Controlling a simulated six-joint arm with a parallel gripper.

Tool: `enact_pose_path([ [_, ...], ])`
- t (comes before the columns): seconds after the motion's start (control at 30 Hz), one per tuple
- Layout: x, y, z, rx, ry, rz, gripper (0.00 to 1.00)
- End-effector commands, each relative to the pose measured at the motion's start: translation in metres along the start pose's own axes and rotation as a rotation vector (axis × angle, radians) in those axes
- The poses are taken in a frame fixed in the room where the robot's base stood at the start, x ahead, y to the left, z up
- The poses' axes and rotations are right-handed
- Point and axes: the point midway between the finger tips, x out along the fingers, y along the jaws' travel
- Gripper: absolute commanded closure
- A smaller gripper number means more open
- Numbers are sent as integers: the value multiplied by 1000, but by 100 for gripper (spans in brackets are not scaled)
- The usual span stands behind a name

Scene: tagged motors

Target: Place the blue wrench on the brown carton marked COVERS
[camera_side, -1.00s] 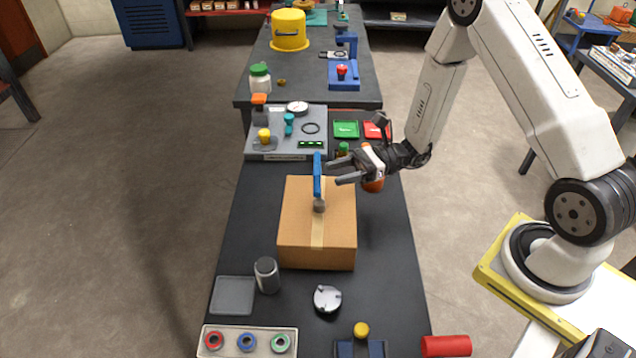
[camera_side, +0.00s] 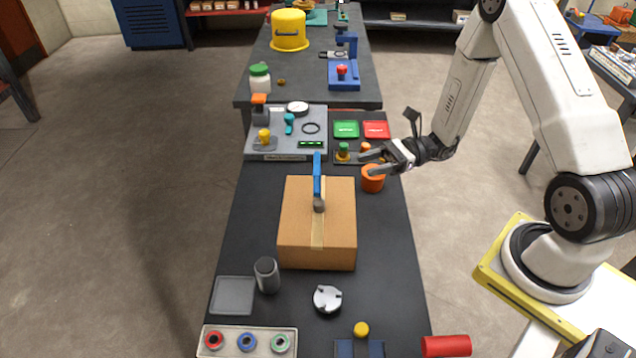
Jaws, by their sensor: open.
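The blue wrench (camera_side: 317,178) rests on the brown carton (camera_side: 338,212), lying over the far part of its top with its grey head near the tape strip. The carton stands closed on the dark bench; no COVERS marking can be read from here. My gripper (camera_side: 368,162) is open and empty, with its fingers pointing left. It is to the right of and beyond the carton, apart from the wrench, near an orange cylinder (camera_side: 373,183).
A grey board with several parts (camera_side: 262,148) and green (camera_side: 346,129) and red (camera_side: 376,129) trays lie beyond the carton. A dark cylinder (camera_side: 267,275), a silver disc (camera_side: 327,299) and a tray of rings (camera_side: 227,342) lie on the near side. The bench left of the carton is clear.

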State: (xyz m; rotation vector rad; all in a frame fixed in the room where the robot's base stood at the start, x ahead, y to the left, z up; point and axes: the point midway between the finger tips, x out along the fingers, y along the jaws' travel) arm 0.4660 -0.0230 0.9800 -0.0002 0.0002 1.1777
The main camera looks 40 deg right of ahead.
Motion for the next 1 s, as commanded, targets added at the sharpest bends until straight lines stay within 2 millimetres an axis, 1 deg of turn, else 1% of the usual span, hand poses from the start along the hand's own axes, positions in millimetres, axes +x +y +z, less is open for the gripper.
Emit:
enact_pose_path([
  [0.3, 1, 0, 0, -1, 3, 4, 48],
  [0.47, 6, 8, 2, -20, 45, 57, 48],
  [0.57, 13, 21, 4, -49, 108, 134, 48],
  [0.77, 23, 60, 5, -182, 318, 385, 48],
  [0.9, 19, 86, 4, -335, 496, 589, 48],
  [1.0, 12, 99, 4, -466, 615, 728, 48],
])
